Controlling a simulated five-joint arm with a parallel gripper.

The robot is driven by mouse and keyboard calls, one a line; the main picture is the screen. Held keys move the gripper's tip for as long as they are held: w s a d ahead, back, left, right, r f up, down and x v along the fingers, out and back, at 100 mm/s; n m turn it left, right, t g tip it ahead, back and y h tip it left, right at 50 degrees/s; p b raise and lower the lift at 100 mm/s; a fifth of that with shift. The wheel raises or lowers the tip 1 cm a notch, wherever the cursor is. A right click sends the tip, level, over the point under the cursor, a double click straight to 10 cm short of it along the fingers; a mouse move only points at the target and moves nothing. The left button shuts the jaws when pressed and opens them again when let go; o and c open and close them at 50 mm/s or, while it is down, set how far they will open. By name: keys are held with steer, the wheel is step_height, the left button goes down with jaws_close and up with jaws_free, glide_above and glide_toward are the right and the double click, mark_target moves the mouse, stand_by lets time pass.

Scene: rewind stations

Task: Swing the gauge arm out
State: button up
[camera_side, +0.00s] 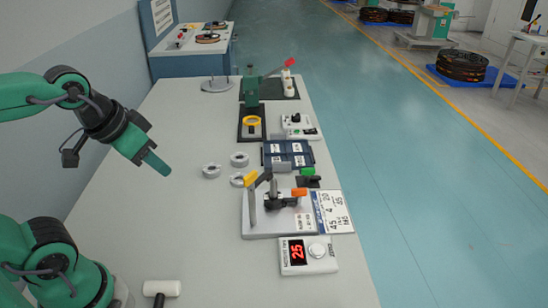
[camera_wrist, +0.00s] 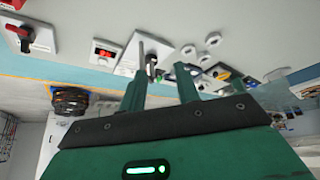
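The gauge station is a light grey base plate (camera_side: 252,228) on the bench. It carries an upright grey post (camera_side: 252,203) with a yellow tip (camera_side: 250,178), and a low black arm with an orange end (camera_side: 299,192). Which of these is the gauge arm I cannot tell for certain. In the wrist view the post (camera_wrist: 141,52) rises behind my left finger. My gripper (camera_side: 155,162) hangs above the bench, left of the station and apart from it. In the wrist view its two green fingers (camera_wrist: 160,88) are spread, with nothing held between them.
A white box with a red display (camera_side: 297,253) reading 25 stands in front of the station; a printed card (camera_side: 333,212) lies to its right. Several grey rings (camera_side: 239,159), a dark blue tray (camera_side: 289,165) and a green press (camera_side: 251,88) stand behind.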

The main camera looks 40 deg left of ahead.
steer(key=shift+w, duration=0.15)
steer(key=n+g, duration=0.1)
steer(key=g, duration=0.5)
glide_above(250, 175)
steer(key=shift+f, duration=0.45)
steer(key=shift+f, duration=0.1)
steer(key=shift+f, duration=3.85)
steer(key=shift+c, duration=0.2)
jaws_close()
